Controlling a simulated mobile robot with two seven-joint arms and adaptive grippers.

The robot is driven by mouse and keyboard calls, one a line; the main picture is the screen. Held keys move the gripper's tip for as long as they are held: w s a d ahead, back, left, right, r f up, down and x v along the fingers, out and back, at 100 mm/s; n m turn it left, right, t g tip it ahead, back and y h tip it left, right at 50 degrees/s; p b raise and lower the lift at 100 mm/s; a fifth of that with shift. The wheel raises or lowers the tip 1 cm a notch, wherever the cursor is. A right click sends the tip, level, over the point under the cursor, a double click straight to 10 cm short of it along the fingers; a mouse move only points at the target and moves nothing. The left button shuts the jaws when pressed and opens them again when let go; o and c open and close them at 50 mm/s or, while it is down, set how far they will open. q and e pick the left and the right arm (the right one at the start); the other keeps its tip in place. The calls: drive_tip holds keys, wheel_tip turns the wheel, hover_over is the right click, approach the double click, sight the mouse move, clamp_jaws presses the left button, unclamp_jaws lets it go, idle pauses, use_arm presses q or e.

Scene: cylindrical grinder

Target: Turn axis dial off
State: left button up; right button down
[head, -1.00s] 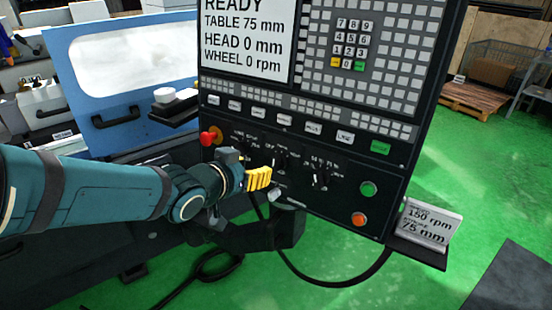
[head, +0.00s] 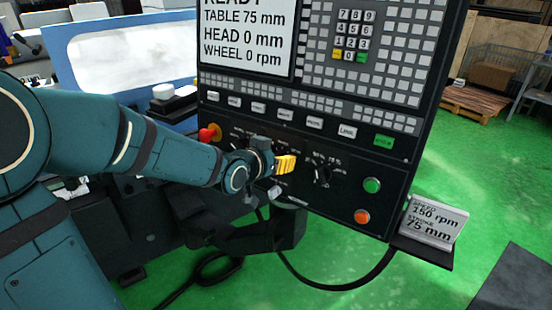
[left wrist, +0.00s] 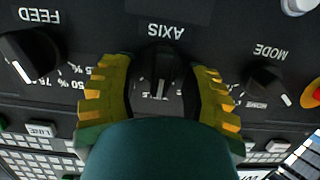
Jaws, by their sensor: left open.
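The axis dial (left wrist: 161,72) is a black knob under the upside-down label AXIS in the left wrist view. Its white pointer line points down in that view, at small lettering partly hidden by my gripper. My left gripper (left wrist: 160,78) is open, with one yellow finger on each side of the dial. I cannot tell whether either finger touches it. In the head view my left gripper (head: 285,164) is at the lower part of the control panel (head: 340,215) and hides the axis dial. My right gripper is not in view.
The feed dial (left wrist: 30,58) and mode dial (left wrist: 266,82) flank the axis dial. A red emergency button (head: 208,134) is left of my gripper. Green (head: 372,185) and orange (head: 362,216) buttons are to the right. A sign (head: 434,222) stands on a small shelf.

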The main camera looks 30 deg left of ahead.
use_arm(q)
drive_tip(key=shift+c, duration=0.3)
drive_tip(key=c, duration=0.5)
drive_tip(key=shift+s, duration=0.15)
clamp_jaws()
drive_tip(key=n+h+p, duration=0.1)
drive_tip(key=n+p, duration=0.2)
drive_tip(key=p, duration=0.2)
drive_tip(key=shift+a+n, duration=0.1)
drive_tip(key=shift+n, duration=0.2)
drive_tip(key=shift+f+n+h+p, duration=0.15)
drive_tip(key=shift+n+h+p, duration=0.15)
drive_tip(key=shift+n+p, duration=0.6)
drive_tip(key=shift+s+f+n+h+p, duration=0.15)
drive_tip(key=shift+n+h+p, duration=0.15)
drive_tip(key=shift+n+p, duration=0.35)
